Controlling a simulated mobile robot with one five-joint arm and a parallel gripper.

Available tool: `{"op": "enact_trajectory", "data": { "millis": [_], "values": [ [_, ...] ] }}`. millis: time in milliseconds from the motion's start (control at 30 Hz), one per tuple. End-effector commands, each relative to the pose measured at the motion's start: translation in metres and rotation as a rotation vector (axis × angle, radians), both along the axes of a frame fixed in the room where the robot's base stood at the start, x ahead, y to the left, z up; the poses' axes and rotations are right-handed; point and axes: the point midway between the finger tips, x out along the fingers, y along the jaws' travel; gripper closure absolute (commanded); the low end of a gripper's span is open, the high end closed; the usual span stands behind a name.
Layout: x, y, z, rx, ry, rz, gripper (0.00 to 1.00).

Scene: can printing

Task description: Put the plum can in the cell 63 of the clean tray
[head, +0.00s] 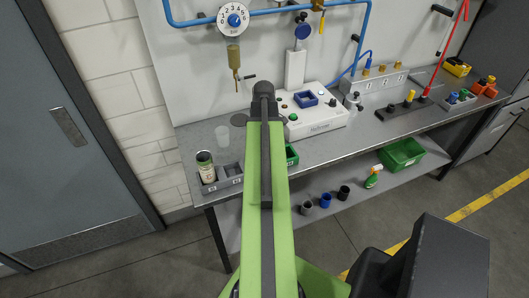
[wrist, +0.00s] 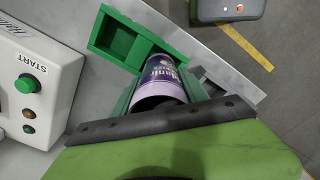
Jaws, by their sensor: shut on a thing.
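The plum can (wrist: 163,78), purple with a pale rim, is between the green fingers of my gripper (wrist: 160,92) in the wrist view. My gripper is shut on it. The can's far end overlaps the right part of a green tray (wrist: 98,35) with walled cells. I cannot tell whether the can is inside a cell or above it. No cell number is readable. In the head view my arm hides the gripper and the can; only a corner of the green tray (head: 292,155) shows to the right of the arm.
A white machine with buttons (head: 318,122) stands behind the green tray.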

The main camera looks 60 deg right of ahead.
Motion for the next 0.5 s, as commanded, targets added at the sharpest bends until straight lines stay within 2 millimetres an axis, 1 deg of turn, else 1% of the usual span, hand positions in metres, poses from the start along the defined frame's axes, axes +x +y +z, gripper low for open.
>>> {"op": "enact_trajectory", "data": {
  "millis": [33,100,200,333,500],
  "values": [
    [0.000,0.000,-0.014,0.000,0.000,0.000,0.92],
    [0.000,0.000,-0.028,0.000,0.000,0.000,0.92],
    [0.000,0.000,-0.041,0.000,0.000,0.001,0.92],
    [0.000,0.000,-0.036,0.000,0.000,0.001,0.92],
    [0.000,0.000,-0.038,0.000,0.000,0.001,0.92]
  ]
}}
